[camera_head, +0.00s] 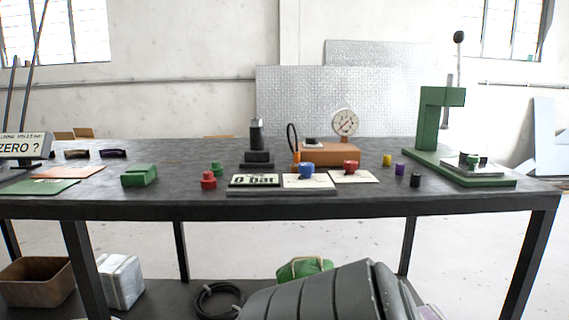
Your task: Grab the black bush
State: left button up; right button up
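A small black cylinder (415,180), which looks like the black bush, stands upright near the front right of the dark table (300,206). It is to the left of the green press base and in front of a purple bush (400,169). Nothing holds it. Another small dark piece sits on the plate of the green press, too small to make out. Neither my left nor my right gripper is in view.
A green lever press (436,125) stands at the right. A yellow bush (387,160), white cards with a blue knob (306,171) and a red knob (350,167), and a dial gauge (344,122) are further left. The table edge is close in front of the black cylinder.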

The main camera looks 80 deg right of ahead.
aim_at(415, 180)
jog(key=z, duration=3.2)
